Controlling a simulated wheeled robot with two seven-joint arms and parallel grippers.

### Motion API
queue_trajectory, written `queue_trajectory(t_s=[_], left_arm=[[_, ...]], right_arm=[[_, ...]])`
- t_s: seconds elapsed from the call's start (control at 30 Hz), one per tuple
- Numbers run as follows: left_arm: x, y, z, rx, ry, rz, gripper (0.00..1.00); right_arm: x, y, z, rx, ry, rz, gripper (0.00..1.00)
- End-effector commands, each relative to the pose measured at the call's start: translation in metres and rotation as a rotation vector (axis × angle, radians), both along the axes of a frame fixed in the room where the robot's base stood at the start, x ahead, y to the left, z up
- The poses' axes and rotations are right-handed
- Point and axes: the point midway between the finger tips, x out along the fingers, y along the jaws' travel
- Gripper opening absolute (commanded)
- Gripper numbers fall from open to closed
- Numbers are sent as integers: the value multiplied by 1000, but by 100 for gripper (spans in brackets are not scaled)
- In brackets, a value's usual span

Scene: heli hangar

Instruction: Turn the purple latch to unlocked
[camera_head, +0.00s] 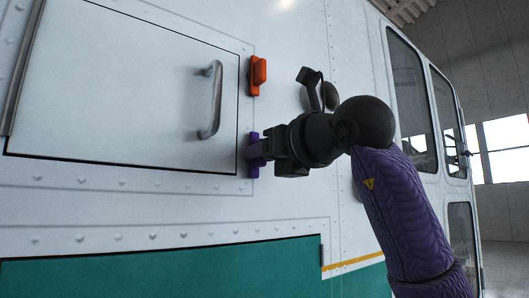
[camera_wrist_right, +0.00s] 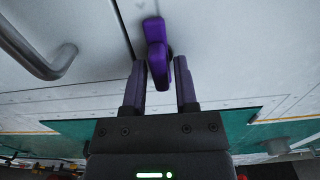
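The purple latch (camera_head: 254,158) sits at the right edge of a closed panel door on the white helicopter side, below the orange latch (camera_head: 257,75). Its base looks upright in the head view. In the right wrist view the purple latch (camera_wrist_right: 156,52) has its handle end between my fingertips. My right gripper (camera_head: 258,149) reaches the latch from the right and partly hides it. In the right wrist view my right gripper (camera_wrist_right: 160,80) is open, with one dark purple finger on each side of the handle. I cannot tell whether either finger touches it. My left gripper is not in view.
A metal door handle (camera_head: 212,100) stands out left of the latches and also shows in the right wrist view (camera_wrist_right: 38,55). A dark round fitting (camera_head: 318,92) is behind my right wrist. A green band (camera_head: 170,270) runs below the door.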

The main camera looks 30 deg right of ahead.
Motion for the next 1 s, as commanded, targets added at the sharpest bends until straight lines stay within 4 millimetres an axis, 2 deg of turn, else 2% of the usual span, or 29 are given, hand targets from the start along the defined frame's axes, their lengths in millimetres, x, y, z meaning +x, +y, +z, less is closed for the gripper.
queue_trajectory(t_s=[0.03,0.07,0.37,0.47,0.7,0.83,1.0], left_arm=[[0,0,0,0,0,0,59],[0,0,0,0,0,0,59],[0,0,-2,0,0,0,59],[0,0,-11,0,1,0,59],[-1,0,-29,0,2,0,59],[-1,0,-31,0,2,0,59],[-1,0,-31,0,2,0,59]], right_arm=[[0,0,0,0,-1,0,50],[0,0,0,0,-1,0,56],[-3,0,1,-1,-5,0,56],[-21,-2,-1,0,-9,-2,56],[-80,-7,-2,0,-7,-1,56],[-96,-8,0,-1,-4,-1,56],[-100,-8,1,-1,-3,0,56]])
